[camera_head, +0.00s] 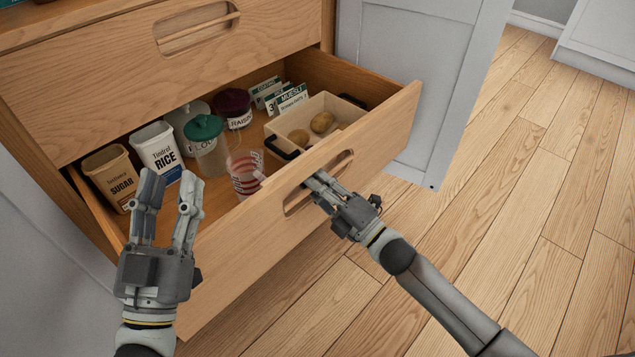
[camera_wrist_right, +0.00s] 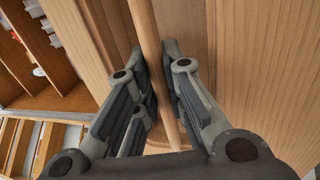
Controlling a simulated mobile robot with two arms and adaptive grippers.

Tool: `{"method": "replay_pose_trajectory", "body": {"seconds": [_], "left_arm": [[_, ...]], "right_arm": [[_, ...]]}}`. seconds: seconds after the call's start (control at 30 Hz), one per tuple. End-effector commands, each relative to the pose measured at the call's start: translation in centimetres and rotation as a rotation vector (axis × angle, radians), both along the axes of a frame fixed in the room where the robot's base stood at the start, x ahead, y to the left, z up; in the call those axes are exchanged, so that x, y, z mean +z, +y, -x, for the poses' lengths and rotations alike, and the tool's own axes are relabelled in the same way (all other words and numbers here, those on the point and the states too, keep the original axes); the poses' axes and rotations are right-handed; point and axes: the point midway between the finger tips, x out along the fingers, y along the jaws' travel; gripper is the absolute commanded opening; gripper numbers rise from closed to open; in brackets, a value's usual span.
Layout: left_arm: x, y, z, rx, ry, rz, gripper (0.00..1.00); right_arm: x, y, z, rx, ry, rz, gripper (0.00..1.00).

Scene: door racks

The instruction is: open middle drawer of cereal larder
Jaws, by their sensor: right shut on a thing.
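A wooden drawer (camera_head: 385,125) of the larder stands pulled out, below a closed drawer (camera_head: 110,75) with a cut-out handle. My right gripper (camera_head: 316,184) is at the cut-out handle (camera_head: 300,203) in the front panel of the open drawer. In the right wrist view its fingers (camera_wrist_right: 155,60) are shut on the handle's wooden edge (camera_wrist_right: 148,35), one on each side. My left gripper (camera_head: 170,190) is in front of the left part of the open drawer, fingers apart and empty.
The open drawer holds a sugar tin (camera_head: 112,175), a rice tin (camera_head: 160,150), jars, a striped measuring cup (camera_head: 246,172), boxes and a tray (camera_head: 318,110) with potatoes. A grey door (camera_head: 425,85) stands to the right. The wooden floor (camera_head: 530,190) at right is clear.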

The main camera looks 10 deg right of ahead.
Motion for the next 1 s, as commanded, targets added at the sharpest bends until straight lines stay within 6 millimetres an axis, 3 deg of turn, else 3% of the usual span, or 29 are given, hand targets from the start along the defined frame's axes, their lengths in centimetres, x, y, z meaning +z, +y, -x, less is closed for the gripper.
{"method": "replay_pose_trajectory", "body": {"seconds": [0.1, 0.13, 0.2, 0.63, 1.0], "left_arm": [[0.0, 0.0, 0.0, 0.000, 0.000, 0.000, 0.40], [0.0, 0.0, 0.0, 0.000, 0.000, 0.000, 0.40], [0.0, 0.0, 0.0, 0.000, 0.000, 0.000, 0.40], [0.0, 0.0, 0.0, 0.000, -0.002, 0.001, 0.40], [0.0, 0.0, 0.0, 0.000, -0.002, 0.001, 0.40]], "right_arm": [[-0.1, -0.1, 0.0, -0.002, 0.002, 0.001, 0.00], [-0.1, -0.1, -0.1, -0.002, 0.002, 0.001, 0.14], [-0.1, -0.1, -0.1, -0.002, 0.002, 0.001, 0.21], [-0.4, -0.6, 0.7, -0.001, 0.003, 0.001, 0.21], [-1.9, -4.6, 6.3, -0.002, 0.005, 0.002, 0.21]]}}
